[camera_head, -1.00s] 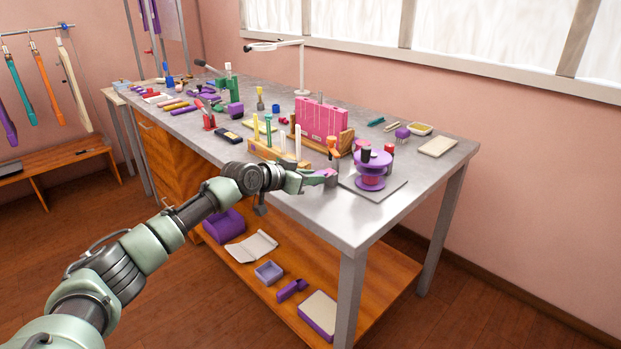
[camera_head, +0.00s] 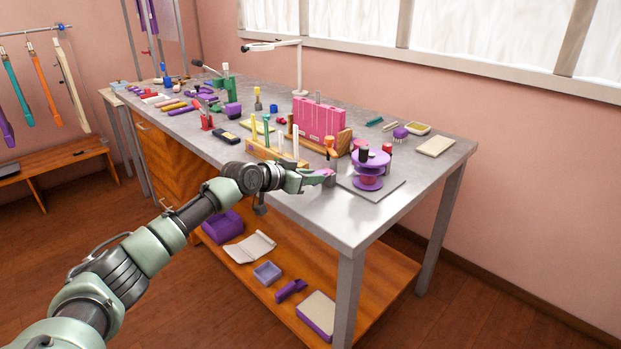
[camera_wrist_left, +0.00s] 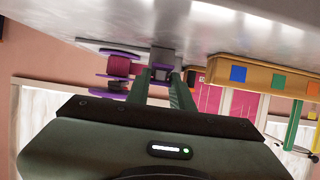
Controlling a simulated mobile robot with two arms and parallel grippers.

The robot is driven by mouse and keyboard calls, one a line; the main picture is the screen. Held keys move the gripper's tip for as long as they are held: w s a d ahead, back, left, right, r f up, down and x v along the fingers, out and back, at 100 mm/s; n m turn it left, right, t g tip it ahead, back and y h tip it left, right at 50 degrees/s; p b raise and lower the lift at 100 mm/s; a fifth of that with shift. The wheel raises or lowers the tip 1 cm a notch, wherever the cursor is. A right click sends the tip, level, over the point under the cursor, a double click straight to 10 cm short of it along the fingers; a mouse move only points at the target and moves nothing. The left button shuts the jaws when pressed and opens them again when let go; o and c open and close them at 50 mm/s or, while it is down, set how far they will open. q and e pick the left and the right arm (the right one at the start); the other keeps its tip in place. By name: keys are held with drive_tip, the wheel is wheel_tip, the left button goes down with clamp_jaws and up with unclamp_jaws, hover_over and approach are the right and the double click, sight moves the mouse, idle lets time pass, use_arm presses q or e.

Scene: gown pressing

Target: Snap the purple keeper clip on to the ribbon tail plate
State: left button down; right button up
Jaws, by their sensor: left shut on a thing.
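My left gripper (camera_head: 328,177) is at the table's near edge, just left of the purple spool stand. In the left wrist view its two fingers (camera_wrist_left: 161,82) are closed on a small purple piece, which looks like the keeper clip (camera_wrist_left: 162,72). In the head view a pinkish-purple bit shows at the fingertips, and the fingers hide most of it. A grey upright block (camera_wrist_left: 163,56) is right beyond the fingertips; whether the clip touches it cannot be told. I cannot make out the ribbon tail plate for certain. My right gripper is not in view.
The purple spool stand (camera_head: 371,160) sits on a grey base plate (camera_head: 388,190) close to the right of the gripper. A wooden rack (camera_head: 262,150) with upright sticks and a pink holder (camera_head: 318,118) stand behind. The table's front right corner is clear.

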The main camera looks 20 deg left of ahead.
use_arm(q)
drive_tip(key=c, duration=1.1)
unclamp_jaws()
drive_tip(key=shift+c, duration=0.2)
drive_tip(key=v, duration=0.8)
drive_tip(key=shift+b, duration=0.3)
drive_tip(key=shift+w, duration=0.1)
